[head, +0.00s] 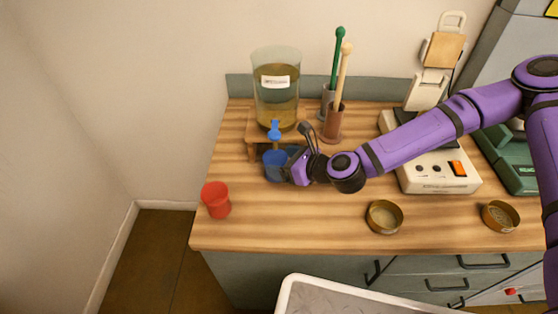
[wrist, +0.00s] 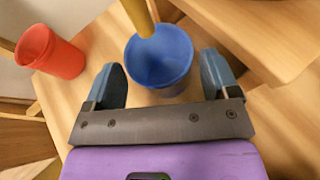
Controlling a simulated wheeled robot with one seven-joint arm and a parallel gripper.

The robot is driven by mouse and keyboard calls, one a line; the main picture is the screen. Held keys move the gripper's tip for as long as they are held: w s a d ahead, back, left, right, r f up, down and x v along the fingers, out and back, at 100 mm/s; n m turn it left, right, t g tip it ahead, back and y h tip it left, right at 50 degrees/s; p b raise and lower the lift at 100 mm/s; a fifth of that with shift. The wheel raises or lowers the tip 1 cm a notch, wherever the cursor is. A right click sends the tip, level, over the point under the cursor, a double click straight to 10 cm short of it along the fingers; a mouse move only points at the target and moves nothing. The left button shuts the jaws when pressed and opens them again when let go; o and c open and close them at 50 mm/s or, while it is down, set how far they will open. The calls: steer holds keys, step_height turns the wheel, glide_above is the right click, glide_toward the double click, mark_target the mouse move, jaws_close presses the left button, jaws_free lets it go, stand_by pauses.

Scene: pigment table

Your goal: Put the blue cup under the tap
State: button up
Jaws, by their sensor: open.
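The blue cup (head: 275,167) stands upright on the table below the blue-handled tap (head: 274,130) of the glass dispenser (head: 277,100). In the wrist view the blue cup (wrist: 160,72) looks empty, and the brass-coloured tap spout (wrist: 139,16) overlaps its rim from above. My gripper (wrist: 161,80) is open, with one finger on each side of the cup. A gap shows between each finger and the cup wall. In the head view my gripper (head: 290,166) reaches the cup from the right and partly hides its right side.
A red cup (head: 216,200) stands at the table's left front, left of my gripper. The dispenser rests on a wooden stand (head: 252,150).

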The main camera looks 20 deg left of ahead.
steer(key=v, duration=1)
steer(key=shift+d, duration=0.1)
steer(key=d+n+h, duration=0.1)
steer(key=d+n, duration=0.1)
steer(key=d+f+n+g+h, duration=0.1)
steer(key=n, duration=0.2)
steer(key=d+f+n+g+h, duration=0.1)
steer(key=d+n, duration=0.1)
steer(key=shift+s+d+n+h, duration=0.15)
steer(key=shift+d+n+h, duration=0.15)
steer(key=shift+d+n, duration=0.1)
steer(key=w+d+r+n+h, duration=0.2)
steer(key=d+r+n+h, duration=0.6)
steer(key=d+r, duration=0.6)
steer(key=s+d+r+n+t, duration=0.1)
steer(key=s+d+r+n, duration=0.2)
steer(key=s+d+r, duration=0.4)
steer(key=s+d+r+n+t+h, duration=0.1)
steer(key=s+d+r+n, duration=0.2)
steer(key=s+d+r, duration=0.4)
step_height(320, 180, up, 7)
steer(key=s, duration=0.3)
steer(key=shift+t, duration=0.3)
